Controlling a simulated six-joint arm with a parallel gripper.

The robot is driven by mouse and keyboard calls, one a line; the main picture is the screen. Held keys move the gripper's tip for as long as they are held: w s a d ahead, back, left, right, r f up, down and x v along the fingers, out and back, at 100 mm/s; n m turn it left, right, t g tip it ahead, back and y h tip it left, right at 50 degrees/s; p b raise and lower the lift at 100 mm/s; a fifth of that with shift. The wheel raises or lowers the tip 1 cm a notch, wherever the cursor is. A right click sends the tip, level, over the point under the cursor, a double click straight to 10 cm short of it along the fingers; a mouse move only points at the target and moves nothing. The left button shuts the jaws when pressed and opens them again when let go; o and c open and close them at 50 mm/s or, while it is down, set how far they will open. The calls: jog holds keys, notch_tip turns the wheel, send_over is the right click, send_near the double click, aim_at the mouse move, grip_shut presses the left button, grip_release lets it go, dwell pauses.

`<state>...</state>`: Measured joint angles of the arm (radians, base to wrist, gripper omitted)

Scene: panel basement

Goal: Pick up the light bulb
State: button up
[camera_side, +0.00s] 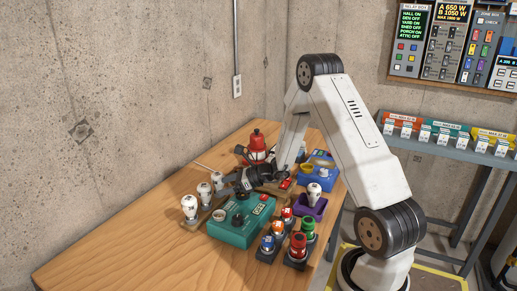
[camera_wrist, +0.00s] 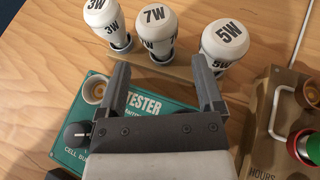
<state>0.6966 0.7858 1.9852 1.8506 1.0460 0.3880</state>
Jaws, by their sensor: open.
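Three white light bulbs stand in a row on a wooden holder. In the wrist view they are marked 3W (camera_wrist: 103,14), 7W (camera_wrist: 158,22) and 5W (camera_wrist: 226,40). In the side view the row (camera_side: 204,190) is at the left of the devices. A further white bulb (camera_side: 314,193) stands in a purple holder (camera_side: 308,208). My gripper (camera_wrist: 160,62) is open, with nothing between its fingers. It points toward the row, with the 7W bulb ahead of the gap and the 5W bulb beyond the right finger. In the side view my gripper (camera_side: 230,184) is just right of the row.
A teal tester box (camera_side: 238,228) lies beneath my gripper. Red, green, blue and orange capped parts (camera_side: 298,245) crowd its right. A red device (camera_side: 257,145) and a blue box (camera_side: 318,172) stand behind. The wooden table (camera_side: 110,250) is clear at front left.

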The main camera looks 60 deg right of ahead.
aim_at(205, 192)
jog(key=shift+x, duration=1.35)
jog(key=shift+a, duration=0.1)
jog(key=shift+x, duration=2.55)
jog(key=shift+s+f, duration=0.1)
jog(key=shift+f, duration=0.05)
jog(key=c, duration=1.1)
jog(key=shift+o, duration=0.2)
jog(key=shift+r, duration=0.2)
